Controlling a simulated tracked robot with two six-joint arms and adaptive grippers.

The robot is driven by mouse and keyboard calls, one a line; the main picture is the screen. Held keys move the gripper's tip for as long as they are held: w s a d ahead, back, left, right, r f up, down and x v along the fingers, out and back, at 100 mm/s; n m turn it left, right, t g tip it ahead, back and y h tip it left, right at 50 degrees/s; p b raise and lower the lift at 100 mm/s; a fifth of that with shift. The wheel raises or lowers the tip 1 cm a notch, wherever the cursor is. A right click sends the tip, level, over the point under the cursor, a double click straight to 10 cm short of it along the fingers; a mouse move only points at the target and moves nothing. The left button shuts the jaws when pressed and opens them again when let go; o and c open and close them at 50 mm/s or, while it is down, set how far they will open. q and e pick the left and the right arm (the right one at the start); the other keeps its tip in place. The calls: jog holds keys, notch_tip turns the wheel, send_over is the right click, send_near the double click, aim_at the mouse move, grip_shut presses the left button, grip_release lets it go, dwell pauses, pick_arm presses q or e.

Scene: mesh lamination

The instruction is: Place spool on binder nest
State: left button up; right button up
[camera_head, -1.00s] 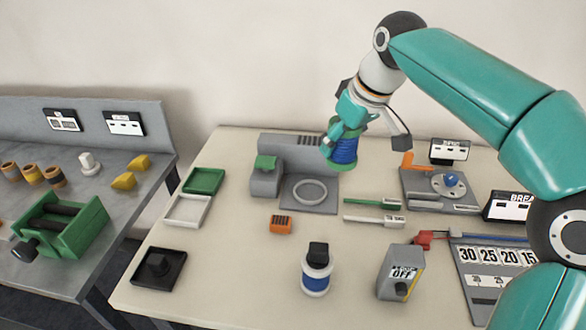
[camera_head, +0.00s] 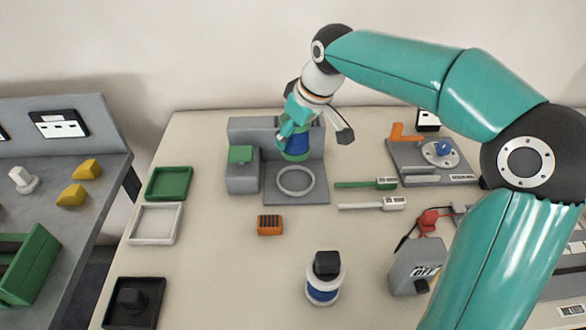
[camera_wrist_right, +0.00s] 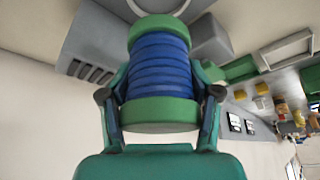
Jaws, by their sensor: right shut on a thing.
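A spool (camera_head: 296,145) with blue winding and green flanges is in my right gripper (camera_head: 294,128). The right wrist view shows the spool (camera_wrist_right: 160,68) upside down in the picture, with the gripper fingers (camera_wrist_right: 160,100) on both sides of it. The binder nest (camera_head: 296,181) is a light ring on a grey plate, in front of a grey block housing. In the head view the spool overlaps the back of the nest plate, behind the ring; it appears held above it. The ring looks empty. My left gripper is not in view.
A grey machine block with a green top (camera_head: 240,155) stands left of the nest. Green (camera_head: 169,183) and white (camera_head: 155,223) trays are left. Green-handled and white-handled tools lie right.

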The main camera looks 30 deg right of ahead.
aim_at(305, 146)
notch_tip(305, 146, down, 9)
jog(key=shift+s+f+b, duration=0.1)
jog(key=shift+f+b, duration=0.1)
jog(key=shift+b, duration=0.2)
jog(key=o, duration=1.4)
jog(key=shift+r, duration=0.1)
jog(key=p+v, duration=0.1)
jog(key=v, duration=1.1)
jog(key=shift+a, duration=0.1)
